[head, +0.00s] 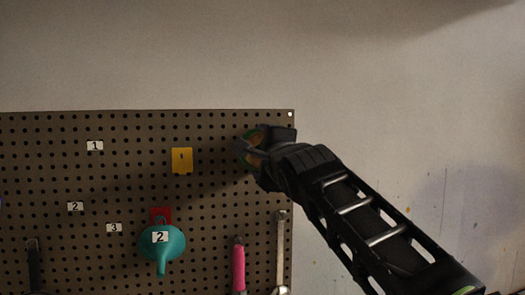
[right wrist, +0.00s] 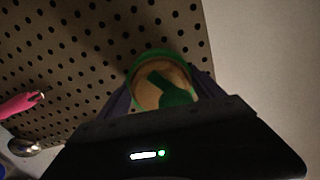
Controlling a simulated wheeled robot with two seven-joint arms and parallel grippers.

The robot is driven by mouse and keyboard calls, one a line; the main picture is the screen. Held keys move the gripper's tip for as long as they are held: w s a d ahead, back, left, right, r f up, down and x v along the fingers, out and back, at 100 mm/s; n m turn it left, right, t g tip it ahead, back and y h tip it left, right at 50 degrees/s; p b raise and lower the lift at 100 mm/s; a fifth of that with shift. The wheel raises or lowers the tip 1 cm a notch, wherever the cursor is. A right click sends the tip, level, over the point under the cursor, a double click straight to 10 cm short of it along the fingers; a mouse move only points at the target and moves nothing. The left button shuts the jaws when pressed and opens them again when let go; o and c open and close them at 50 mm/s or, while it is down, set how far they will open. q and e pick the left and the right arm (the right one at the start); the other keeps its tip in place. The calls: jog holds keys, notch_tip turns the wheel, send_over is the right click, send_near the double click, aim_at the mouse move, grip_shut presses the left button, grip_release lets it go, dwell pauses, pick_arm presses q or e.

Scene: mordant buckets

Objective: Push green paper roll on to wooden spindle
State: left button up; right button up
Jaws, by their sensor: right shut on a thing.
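The green paper roll (head: 244,146) is in my right gripper (head: 251,148), close in front of the pegboard's upper right part. In the right wrist view the green roll (right wrist: 139,66) shows as a green rim around a tan round face (right wrist: 148,92), with a darker green piece across it. The dark fingers of my right gripper (right wrist: 163,88) are shut on it from both sides. I cannot tell whether the tan part is the roll's core or wood. I cannot make out the wooden spindle for certain. My left gripper is in no view.
The brown pegboard (head: 110,185) holds a yellow piece (head: 182,167), a teal funnel (head: 162,247), a pink-handled tool (head: 238,268), a wrench (head: 281,245) and small number tags. Bare wall (head: 400,110) lies to its right.

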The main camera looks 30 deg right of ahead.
jog(key=o, duration=1.5)
jog(key=shift+c, duration=0.2)
jog(key=shift+s+f, duration=0.1)
jog(key=shift+s, duration=0.05)
jog(key=b+v, duration=0.3)
jog(key=v, duration=0.4)
jog(key=shift+s, duration=0.2)
jog(key=shift+a, duration=0.1)
